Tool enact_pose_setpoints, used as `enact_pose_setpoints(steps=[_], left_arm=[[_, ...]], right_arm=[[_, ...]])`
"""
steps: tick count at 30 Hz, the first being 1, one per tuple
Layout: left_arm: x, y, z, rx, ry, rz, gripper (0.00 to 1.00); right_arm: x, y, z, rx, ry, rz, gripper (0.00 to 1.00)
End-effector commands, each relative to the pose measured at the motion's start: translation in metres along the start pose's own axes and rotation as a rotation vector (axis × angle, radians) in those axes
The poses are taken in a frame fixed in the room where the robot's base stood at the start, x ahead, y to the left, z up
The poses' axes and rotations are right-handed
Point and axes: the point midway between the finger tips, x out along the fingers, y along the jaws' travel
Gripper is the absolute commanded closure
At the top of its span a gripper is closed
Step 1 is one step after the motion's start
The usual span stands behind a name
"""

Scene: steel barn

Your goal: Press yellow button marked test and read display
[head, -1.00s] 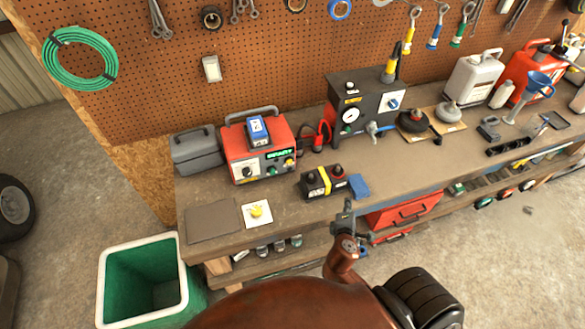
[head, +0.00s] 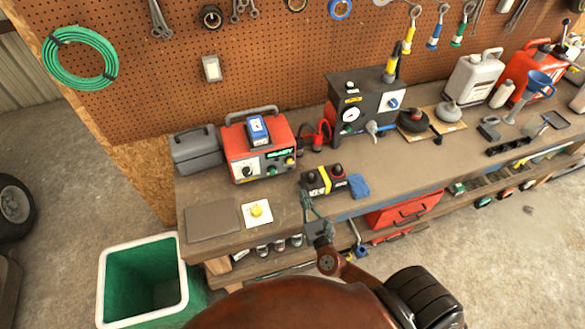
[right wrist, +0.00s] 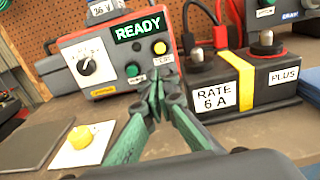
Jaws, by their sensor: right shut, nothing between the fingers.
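The red box unit (head: 240,137) stands on the workbench; its green display (right wrist: 138,28) reads READY in the right wrist view. On its front are a dial (right wrist: 88,64), a green button (right wrist: 132,69) and a yellow button (right wrist: 160,47). The small label under the yellow button is hard to read. A second, larger yellow button (right wrist: 79,137) sits on a white plate (head: 247,217) on the bench. My right gripper (right wrist: 157,84) is shut and empty, its tips below the unit's yellow button in that view, apparently apart from it. It also shows in the head view (head: 305,195). My left gripper is out of view.
A black battery (head: 316,183) with a yellow band, marked RATE 6 A and PLUS, stands right of my right gripper's tips. A blue cloth (head: 359,186) lies beside it. A grey mat (head: 212,223) lies at the bench's left front.

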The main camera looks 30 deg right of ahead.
Motion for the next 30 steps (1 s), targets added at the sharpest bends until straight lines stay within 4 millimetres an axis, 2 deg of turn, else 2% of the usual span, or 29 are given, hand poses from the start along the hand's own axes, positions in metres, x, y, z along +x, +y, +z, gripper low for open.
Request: enact_pose_setpoints(steps=[5,8,21,27,30], left_arm=[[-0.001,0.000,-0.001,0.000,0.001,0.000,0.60],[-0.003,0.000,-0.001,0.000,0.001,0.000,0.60],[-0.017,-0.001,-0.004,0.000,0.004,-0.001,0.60],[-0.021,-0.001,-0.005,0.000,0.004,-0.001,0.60],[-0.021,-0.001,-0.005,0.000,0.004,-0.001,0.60]], right_arm=[[0.004,0.000,0.001,0.002,-0.001,-0.001,1.00],[0.013,0.000,0.002,0.003,-0.002,-0.002,1.00],[0.099,-0.001,0.002,0.004,-0.002,-0.003,1.00],[0.128,-0.001,0.002,0.004,-0.001,-0.002,1.00],[0.136,-0.001,0.001,0.004,0.000,-0.002,1.00]])
